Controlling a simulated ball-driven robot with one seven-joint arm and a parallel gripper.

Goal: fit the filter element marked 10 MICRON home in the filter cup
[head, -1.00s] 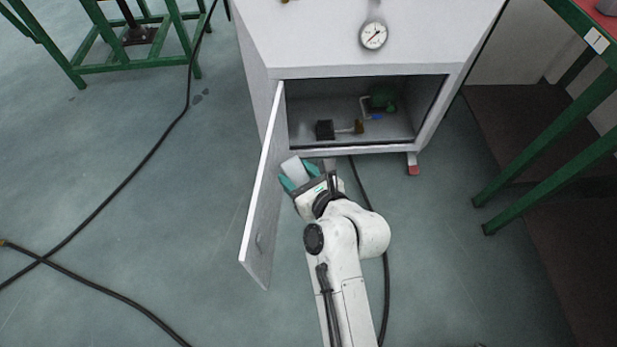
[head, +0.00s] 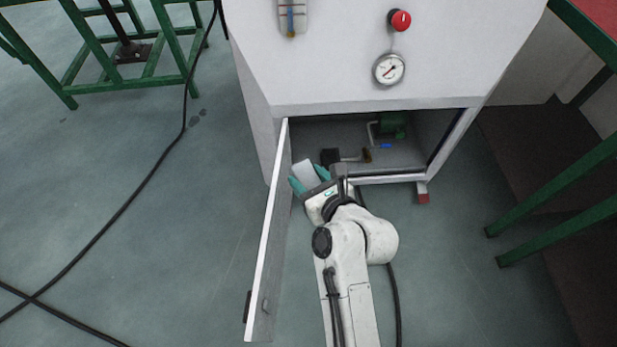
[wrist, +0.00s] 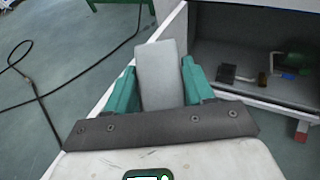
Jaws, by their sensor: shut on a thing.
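My gripper (head: 311,178) is at the open front of the white cabinet, beside the inner face of its open door. Its green fingers (wrist: 156,88) are shut on a light grey block-like piece (wrist: 160,72), which also shows in the head view (head: 303,172). I take it for the filter element, but no 10 MICRON marking is readable. I cannot make out the filter cup for certain.
The open cabinet door (head: 266,240) stands close on the left of my arm. The cabinet sill (head: 385,178) runs below the opening. A gauge (head: 388,69) and red button (head: 400,20) are on the cabinet above. A dark hose (head: 130,205) lies on the floor at left.

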